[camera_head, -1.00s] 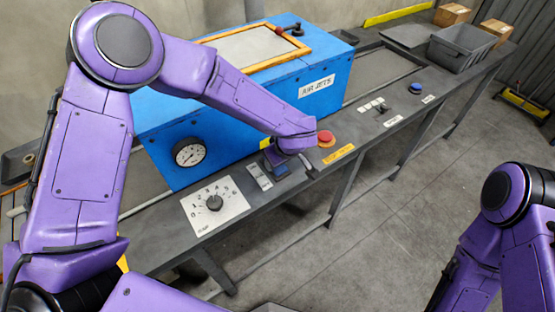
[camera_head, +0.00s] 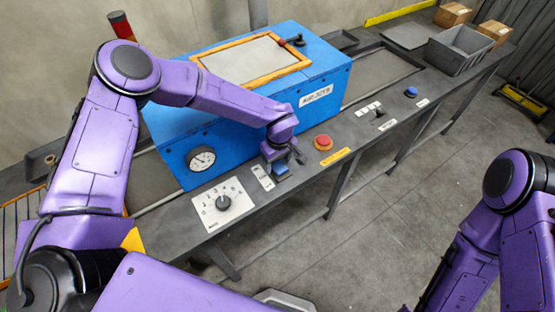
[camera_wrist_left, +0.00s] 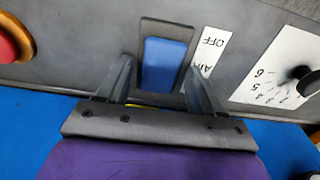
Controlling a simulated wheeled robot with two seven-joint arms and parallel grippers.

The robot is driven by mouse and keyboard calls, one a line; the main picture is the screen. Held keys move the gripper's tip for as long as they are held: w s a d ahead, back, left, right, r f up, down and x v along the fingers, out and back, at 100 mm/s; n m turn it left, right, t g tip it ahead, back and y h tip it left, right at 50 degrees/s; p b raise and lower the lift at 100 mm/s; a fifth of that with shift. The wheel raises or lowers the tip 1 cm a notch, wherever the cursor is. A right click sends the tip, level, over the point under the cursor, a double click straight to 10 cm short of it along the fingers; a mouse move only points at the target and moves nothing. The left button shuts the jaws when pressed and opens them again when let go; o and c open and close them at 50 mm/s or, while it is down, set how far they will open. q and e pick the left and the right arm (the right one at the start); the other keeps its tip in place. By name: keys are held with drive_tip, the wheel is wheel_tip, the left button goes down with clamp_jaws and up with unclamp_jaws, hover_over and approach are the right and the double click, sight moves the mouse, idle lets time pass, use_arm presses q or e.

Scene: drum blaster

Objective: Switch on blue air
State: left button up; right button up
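The blue air switch (camera_head: 281,169) is a blue rocker in a dark frame on the grey control panel, beside a white label strip. In the left wrist view the blue rocker (camera_wrist_left: 163,65) lies between my fingertips, with "OFF" and a partly hidden "AIR" readable on the label (camera_wrist_left: 208,55). I cannot tell which way the rocker is tipped. My left gripper (camera_head: 284,158) is open and empty, pointing down just over the switch; in the wrist view its fingers (camera_wrist_left: 158,70) stand apart on either side. Contact is not clear. My right gripper is outside the views.
A numbered dial (camera_head: 223,202) is left of the switch and a red button (camera_head: 323,142) right of it. The blue "AIR JETS" box (camera_head: 225,150) with a gauge (camera_head: 201,158) stands behind. A blue button (camera_head: 411,92) and grey bin (camera_head: 461,50) are farther right.

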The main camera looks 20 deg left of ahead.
sight(278, 166)
use_arm(q)
wheel_tip(278, 166, up, 10)
drive_tip(key=b, duration=0.2)
drive_tip(key=shift+s+d+r, duration=0.2)
drive_tip(key=shift+d+r, duration=0.05)
idle(0.4)
